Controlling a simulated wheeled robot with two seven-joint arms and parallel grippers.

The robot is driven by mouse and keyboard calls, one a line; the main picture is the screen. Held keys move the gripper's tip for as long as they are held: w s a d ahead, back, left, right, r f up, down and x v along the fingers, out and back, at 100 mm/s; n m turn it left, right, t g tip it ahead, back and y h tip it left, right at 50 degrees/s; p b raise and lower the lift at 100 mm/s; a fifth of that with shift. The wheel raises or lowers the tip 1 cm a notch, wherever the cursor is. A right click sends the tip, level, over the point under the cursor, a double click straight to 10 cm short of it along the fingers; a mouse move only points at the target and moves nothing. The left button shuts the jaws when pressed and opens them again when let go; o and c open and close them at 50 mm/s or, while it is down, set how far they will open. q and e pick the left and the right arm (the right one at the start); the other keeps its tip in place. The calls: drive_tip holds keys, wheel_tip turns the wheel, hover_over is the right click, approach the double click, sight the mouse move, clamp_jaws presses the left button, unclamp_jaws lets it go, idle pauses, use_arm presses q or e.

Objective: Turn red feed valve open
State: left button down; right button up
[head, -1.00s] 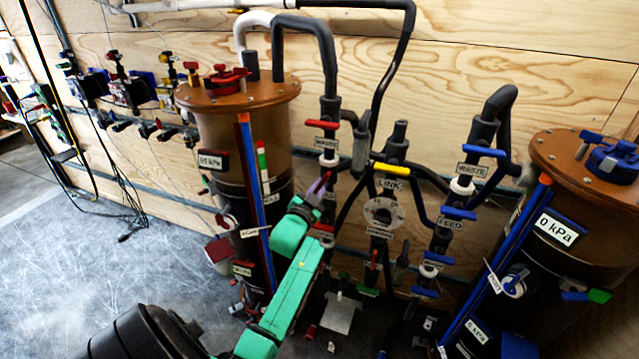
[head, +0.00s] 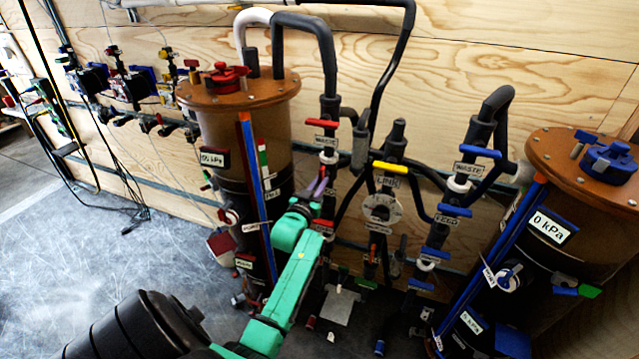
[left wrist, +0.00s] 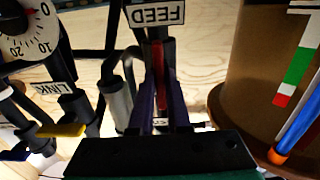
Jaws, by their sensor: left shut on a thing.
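The red feed valve handle (left wrist: 157,62) shows in the left wrist view as a narrow red bar between my two purple fingers, below the upside-down FEED label (left wrist: 155,15). My left gripper (head: 320,184), with a green body and purple fingers, is at the red-handled pipe column left of centre in the head view. Its fingers (left wrist: 161,95) are shut on the red handle, which lies lengthwise between them. My gripper and arm hide part of the valve in the head view. My right gripper is not in view.
The red waste handle (head: 322,123) is above my gripper. The yellow link handle (head: 390,167) and a round dial (head: 382,207) are to the right, then the blue-handled column. Brown-lidded tanks (head: 240,90) (head: 585,165) flank the pipes. The floor at left is mostly clear.

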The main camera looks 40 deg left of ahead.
use_arm(q)
drive_tip(key=c, duration=0.9)
unclamp_jaws()
drive_tip(key=b+v, duration=0.2)
drive_tip(key=v, duration=1.2)
drive_tip(key=shift+s+d, duration=0.15)
drive_tip(key=shift+s, duration=0.1)
